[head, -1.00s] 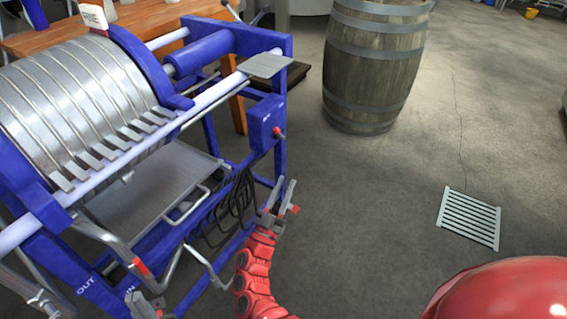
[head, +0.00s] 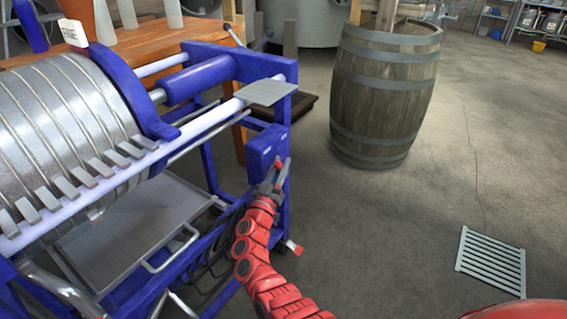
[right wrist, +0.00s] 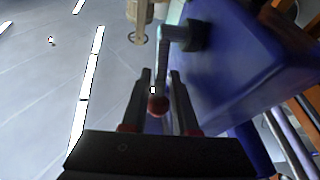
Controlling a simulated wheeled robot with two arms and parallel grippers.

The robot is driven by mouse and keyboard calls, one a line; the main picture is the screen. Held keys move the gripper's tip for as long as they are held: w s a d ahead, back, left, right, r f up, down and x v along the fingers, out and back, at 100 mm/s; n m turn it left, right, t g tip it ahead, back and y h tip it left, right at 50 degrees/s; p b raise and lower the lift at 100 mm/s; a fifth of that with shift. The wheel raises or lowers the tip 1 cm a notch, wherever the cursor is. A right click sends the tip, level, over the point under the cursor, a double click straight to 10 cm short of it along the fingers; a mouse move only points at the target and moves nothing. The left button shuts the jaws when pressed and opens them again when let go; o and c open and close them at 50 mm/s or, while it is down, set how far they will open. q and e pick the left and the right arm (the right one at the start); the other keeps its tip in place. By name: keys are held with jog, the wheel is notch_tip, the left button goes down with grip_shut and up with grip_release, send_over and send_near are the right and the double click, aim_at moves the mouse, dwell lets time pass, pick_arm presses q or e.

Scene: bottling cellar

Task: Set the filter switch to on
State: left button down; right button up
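The filter (head: 95,130) is a steel plate pack on a blue frame at the left of the head view. Its blue switch box (head: 262,146) hangs on the near right post, with small white marks too small to read. The switch lever (right wrist: 165,65) is a grey rod with a red ball end in the right wrist view. My right gripper (head: 277,172) is at the box; in the right wrist view its open fingers (right wrist: 160,78) stand on either side of the lever, the ball deep between them. I cannot tell the lever's set position. My left gripper is out of view.
A wooden barrel (head: 385,95) stands right of the filter. A floor grate (head: 491,262) lies at lower right. A wooden table (head: 165,45) with bottles is behind the filter. A grey plate (head: 266,92) sits above the box. The floor between box and barrel is clear.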

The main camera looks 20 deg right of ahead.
jog(key=shift+x, duration=1.15)
grip_shut()
dwell(0.6)
